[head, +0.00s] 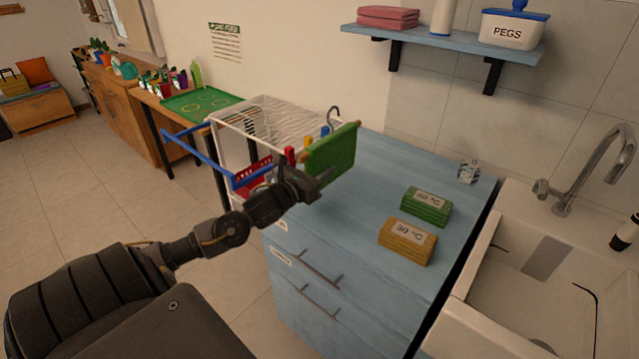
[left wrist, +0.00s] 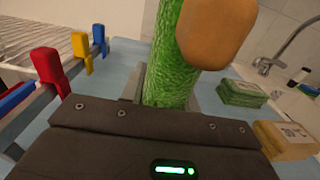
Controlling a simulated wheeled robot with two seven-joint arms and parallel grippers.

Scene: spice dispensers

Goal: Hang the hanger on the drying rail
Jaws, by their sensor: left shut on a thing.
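The hook points up and looks free. The cloth (left wrist: 175,70) and a rounded wooden hanger end (left wrist: 229,35) fill the upper middle of the left wrist view. The drying rail appears to be the blue bar (head: 196,150) along the white wire rack, left of the hanger. The hanger is apart from the blue bar's left part. The grip point is partly hidden. My right gripper is not in view.
Red, yellow and blue pegs (left wrist: 77,45) stand close left of my gripper. The blue counter (head: 350,215) holds green (head: 427,205) and yellow (head: 407,240) labelled stacks and a small glass (head: 468,171). A sink (head: 535,290) is at right, a wall shelf (head: 450,38) above.

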